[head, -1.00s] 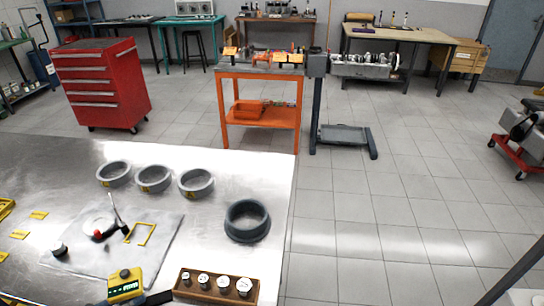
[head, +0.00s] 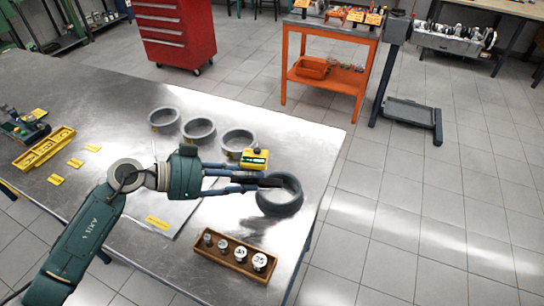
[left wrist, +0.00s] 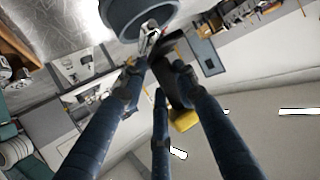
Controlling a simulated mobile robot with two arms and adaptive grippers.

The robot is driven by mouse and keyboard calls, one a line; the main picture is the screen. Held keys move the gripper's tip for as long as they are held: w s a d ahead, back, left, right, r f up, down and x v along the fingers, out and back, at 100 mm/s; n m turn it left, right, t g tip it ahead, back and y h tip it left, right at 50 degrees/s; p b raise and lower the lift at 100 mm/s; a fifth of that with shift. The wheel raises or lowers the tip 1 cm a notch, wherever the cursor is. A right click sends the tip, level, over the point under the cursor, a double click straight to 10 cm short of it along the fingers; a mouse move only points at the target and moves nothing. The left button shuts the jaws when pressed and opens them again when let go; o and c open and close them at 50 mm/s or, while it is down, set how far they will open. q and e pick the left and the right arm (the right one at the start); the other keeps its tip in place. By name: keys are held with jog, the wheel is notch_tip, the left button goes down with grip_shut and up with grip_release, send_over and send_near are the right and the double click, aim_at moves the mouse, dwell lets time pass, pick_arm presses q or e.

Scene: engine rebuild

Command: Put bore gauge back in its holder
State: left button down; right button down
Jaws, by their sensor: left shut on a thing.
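The bore gauge (head: 254,159) has a yellow body with a lit display and a dark shaft. My left gripper (head: 262,182) is shut on it and holds it by the dark ring (head: 283,203), overlapping the ring in the head view. In the left wrist view, the gauge's yellow body (left wrist: 183,119) and silver tip (left wrist: 149,38) show beyond the fingers (left wrist: 158,82), with the tip close to the ring (left wrist: 130,18). I cannot tell whether they touch. I cannot make out which thing is the gauge's holder. My right gripper is out of view.
Several round pieces sit in a wooden block (head: 233,258) at the table's front. Three grey rings (head: 199,130) stand behind my gripper. A grey mat (head: 190,212) lies partly under my arm. A yellow tray (head: 44,149) is at left. The metal table (head: 330,132) ends just right of the dark ring.

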aim_at(248, 179)
pick_arm(q)
jog(key=w+d+r+m+g, duration=0.1)
jog(key=w+d+r+g, duration=0.15)
jog(key=d, duration=0.25)
jog(key=shift+m+t+h, duration=0.25)
jog(key=shift+m+h, duration=0.15)
jog(key=shift+w+d+f+b, duration=0.1)
jog(key=shift+d+f+b, duration=0.05)
jog(key=shift+f+b, duration=0.9)
jog(key=shift+w+d+f+b, duration=0.15)
jog(key=shift+f+b, duration=0.55)
jog(key=shift+f, duration=0.65)
jog(key=shift+w+d+f+b, duration=0.1)
jog(key=shift+d+f+b, duration=0.05)
jog(key=shift+f+b, duration=0.9)
jog(key=shift+f, duration=0.35)
jog(key=shift+f+p, duration=0.1)
jog(key=shift+p, duration=0.2)
jog(key=c, duration=1.3)
grip_release()
jog(key=shift+o, duration=0.2)
jog(key=shift+f, duration=0.25)
jog(key=v, duration=1.2)
jog(key=shift+r, duration=0.3)
